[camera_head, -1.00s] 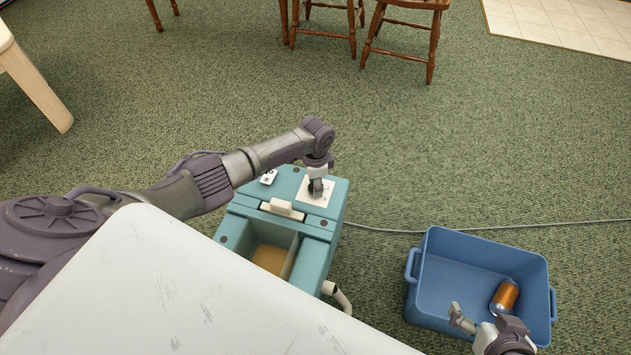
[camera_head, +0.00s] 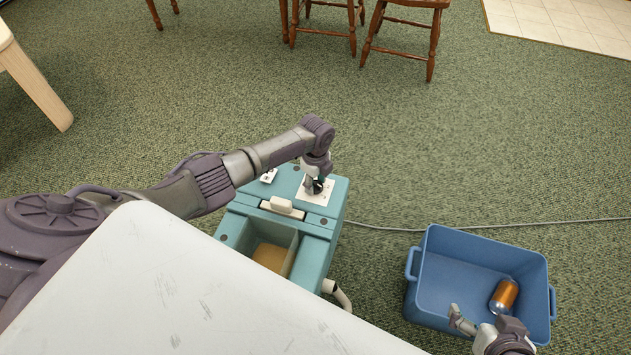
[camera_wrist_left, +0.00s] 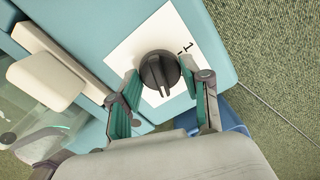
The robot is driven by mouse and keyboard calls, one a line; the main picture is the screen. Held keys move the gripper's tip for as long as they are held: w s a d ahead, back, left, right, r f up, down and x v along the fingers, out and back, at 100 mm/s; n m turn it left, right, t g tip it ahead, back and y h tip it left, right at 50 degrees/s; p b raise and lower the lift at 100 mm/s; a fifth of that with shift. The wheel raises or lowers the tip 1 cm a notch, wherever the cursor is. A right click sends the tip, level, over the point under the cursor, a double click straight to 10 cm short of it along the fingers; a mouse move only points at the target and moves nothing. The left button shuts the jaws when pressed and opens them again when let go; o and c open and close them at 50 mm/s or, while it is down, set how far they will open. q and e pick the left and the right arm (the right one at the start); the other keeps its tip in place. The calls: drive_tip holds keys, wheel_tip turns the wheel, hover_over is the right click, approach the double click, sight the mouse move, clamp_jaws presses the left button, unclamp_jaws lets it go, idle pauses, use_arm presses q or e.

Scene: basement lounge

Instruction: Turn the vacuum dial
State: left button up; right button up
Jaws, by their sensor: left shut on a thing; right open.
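The teal vacuum (camera_head: 318,255) stands on the carpet in the head view. On its top is a white square plate (camera_head: 328,190) with a black dial, seen clearly in the left wrist view as a round dark knob (camera_wrist_left: 158,70) with a raised grip bar. A "1" mark is printed beside the knob. My left gripper (camera_head: 314,188) is over the plate, its green-padded fingers (camera_wrist_left: 160,98) on either side of the knob and shut on it. My right gripper (camera_head: 478,326) is open and empty, over the near side of the blue bin.
The blue bin (camera_head: 425,285) holds an orange can (camera_head: 504,297). A grey cord (camera_head: 400,230) runs right across the carpet from the vacuum. A white surface (camera_head: 180,285) fills the lower left foreground. Wooden chairs (camera_head: 400,30) stand at the back.

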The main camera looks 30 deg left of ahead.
sight(315, 184)
use_arm(q)
drive_tip(key=shift+m, duration=0.8)
use_arm(e)
drive_tip(key=shift+w+a+r, duration=0.15)
drive_tip(key=shift+w, duration=0.2)
drive_tip(key=shift+w+t, duration=0.1)
drive_tip(key=shift+t, duration=0.2)
use_arm(q)
drive_tip(key=o, duration=1.2)
drive_tip(key=shift+r, duration=0.1)
wheel_tip(315, 184, up, 12)
drive_tip(key=shift+f, duration=0.1)
drive_tip(key=shift+s, duration=0.1)
